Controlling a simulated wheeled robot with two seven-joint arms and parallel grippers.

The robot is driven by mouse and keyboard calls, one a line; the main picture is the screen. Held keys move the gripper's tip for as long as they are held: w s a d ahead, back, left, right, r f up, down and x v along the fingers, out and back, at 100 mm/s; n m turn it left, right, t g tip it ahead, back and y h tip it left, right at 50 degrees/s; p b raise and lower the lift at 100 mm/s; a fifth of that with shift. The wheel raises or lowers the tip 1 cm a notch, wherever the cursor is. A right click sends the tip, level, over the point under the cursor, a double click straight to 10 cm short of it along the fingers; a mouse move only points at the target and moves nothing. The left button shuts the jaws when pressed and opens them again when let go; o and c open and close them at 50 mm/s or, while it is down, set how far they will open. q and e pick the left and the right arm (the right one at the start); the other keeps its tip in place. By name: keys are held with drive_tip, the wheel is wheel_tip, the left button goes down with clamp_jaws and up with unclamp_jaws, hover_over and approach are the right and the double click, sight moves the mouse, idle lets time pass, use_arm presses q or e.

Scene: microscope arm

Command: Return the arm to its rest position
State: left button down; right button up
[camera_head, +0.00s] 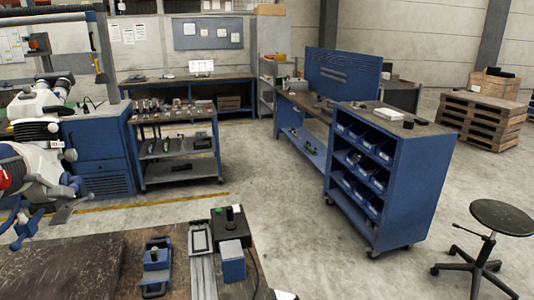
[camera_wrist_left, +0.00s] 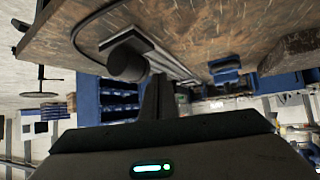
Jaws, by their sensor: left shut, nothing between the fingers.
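A white microscope head (camera_head: 40,105) with dark eyepieces stands at the left edge of the head view. Below it is a white and grey jointed part (camera_head: 40,165) with blue handles and a red knob, cut off by the picture's edge. A grey post and a horizontal bar rise behind the microscope. My left gripper (camera_wrist_left: 158,98) shows in the left wrist view, its dark fingers together and empty. It is apart from the microscope parts; I cannot make it out in the head view. My right gripper is not in view.
A brown worktable (camera_head: 75,265) fills the near left. On it are a blue fixture (camera_head: 156,266), a grey rail (camera_head: 203,265), a blue box (camera_head: 232,262) and a black-knobbed device (camera_head: 228,222). A blue bin cart (camera_head: 405,190) and a stool (camera_head: 502,217) stand right; floor between is clear.

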use_arm(q)
drive_tip(key=s+f+g+y, duration=0.15)
drive_tip(key=s+g, duration=0.25)
drive_tip(key=s, duration=1)
drive_tip(key=s+f+g, duration=0.2)
drive_tip(key=s+g, duration=0.1)
drive_tip(key=s, duration=1)
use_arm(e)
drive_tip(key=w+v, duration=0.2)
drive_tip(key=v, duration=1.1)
use_arm(q)
drive_tip(key=d+f+t+b, duration=0.1)
drive_tip(key=f+b, duration=0.9)
drive_tip(key=f, duration=1.7)
drive_tip(key=w+d+f+h+b, duration=0.1)
drive_tip(key=d+f+b, duration=0.2)
drive_tip(key=f+b, duration=0.8)
wheel_tip(320, 180, down, 18)
drive_tip(key=shift+w+r+m+t, duration=0.2)
drive_tip(key=shift+m+t, duration=0.1)
drive_tip(key=shift+t, duration=0.1)
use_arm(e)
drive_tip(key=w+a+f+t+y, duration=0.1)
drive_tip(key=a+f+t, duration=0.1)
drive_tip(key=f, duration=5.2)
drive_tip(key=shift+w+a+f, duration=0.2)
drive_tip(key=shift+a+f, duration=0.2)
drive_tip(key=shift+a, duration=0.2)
